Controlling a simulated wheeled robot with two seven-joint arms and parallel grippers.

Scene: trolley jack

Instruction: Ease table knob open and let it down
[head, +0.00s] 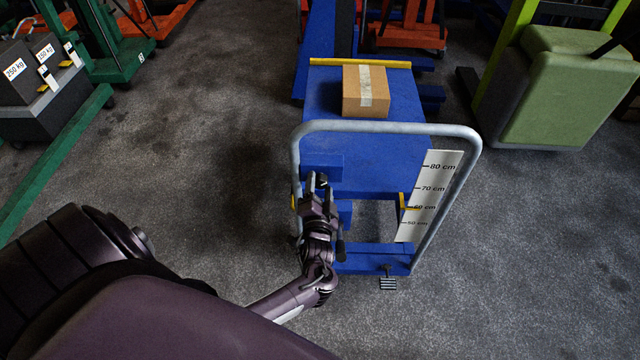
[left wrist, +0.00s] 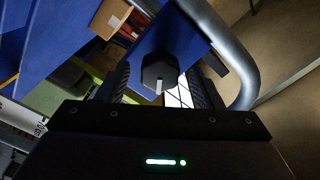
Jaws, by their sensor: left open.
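The blue lift table (head: 325,95) stands ahead with a taped cardboard box (head: 365,92) on its top. A height scale (head: 428,195) is at the right of its handle, with a yellow pointer (head: 404,205) near the 60 cm mark. My left gripper (head: 319,183) is at the left side of the handle frame. In the left wrist view, the dark, faceted knob (left wrist: 160,72) with a pale mark is between the open ribbed fingers of my left gripper (left wrist: 158,88). Gaps show on both sides of it. The gripper mostly hides the knob in the head view. My right gripper is out of view.
The grey tubular handle (head: 390,126) arches around my left gripper and also shows close by in the left wrist view (left wrist: 232,50). A pedal (head: 388,281) is at the table's base. Green equipment stands left and right.

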